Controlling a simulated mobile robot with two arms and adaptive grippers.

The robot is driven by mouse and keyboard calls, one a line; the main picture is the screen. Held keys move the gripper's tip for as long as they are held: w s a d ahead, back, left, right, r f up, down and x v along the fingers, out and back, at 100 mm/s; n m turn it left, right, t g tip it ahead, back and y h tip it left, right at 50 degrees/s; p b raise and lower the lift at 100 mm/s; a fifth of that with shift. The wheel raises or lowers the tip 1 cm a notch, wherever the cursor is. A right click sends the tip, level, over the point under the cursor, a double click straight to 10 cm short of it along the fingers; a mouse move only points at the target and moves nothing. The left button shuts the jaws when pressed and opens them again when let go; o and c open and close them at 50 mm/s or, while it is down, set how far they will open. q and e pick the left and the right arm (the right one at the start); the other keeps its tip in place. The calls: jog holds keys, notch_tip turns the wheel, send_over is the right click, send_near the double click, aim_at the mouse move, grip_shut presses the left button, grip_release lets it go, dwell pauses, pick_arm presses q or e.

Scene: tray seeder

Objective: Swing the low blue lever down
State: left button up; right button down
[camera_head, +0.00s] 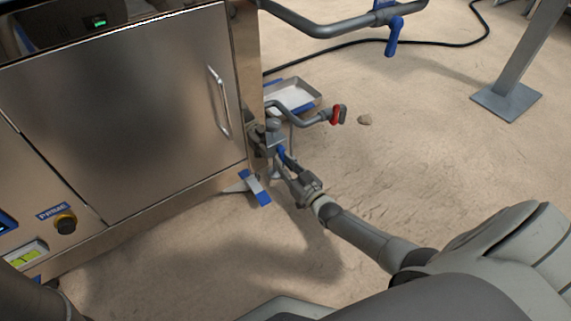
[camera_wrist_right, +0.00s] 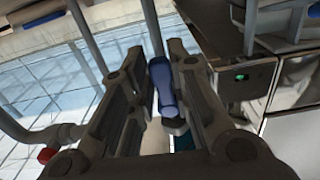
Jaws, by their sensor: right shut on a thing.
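The low blue lever (camera_head: 282,154) is at the lower right corner of the steel machine, by a grey fitting. Only a small part of it shows in the head view. My right gripper (camera_head: 287,167) reaches it from the lower right. In the right wrist view the blue lever (camera_wrist_right: 161,84) lies between the two fingers of my right gripper (camera_wrist_right: 157,75), which is shut on it. The fingers hide part of the lever, and I cannot tell its exact angle. My left gripper is not in view.
The steel machine (camera_head: 125,110) with a closed door stands left. A pipe with a red handle (camera_head: 335,115) and a shallow tray (camera_head: 296,97) are just behind the lever. Another blue lever (camera_head: 393,38) hangs from the upper pipe. Floor to the right is mostly clear.

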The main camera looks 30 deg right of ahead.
jog(key=c, duration=1.3)
grip_release()
jog(key=shift+c, duration=0.2)
jog(key=s, duration=1.2)
jog(key=shift+d, duration=0.45)
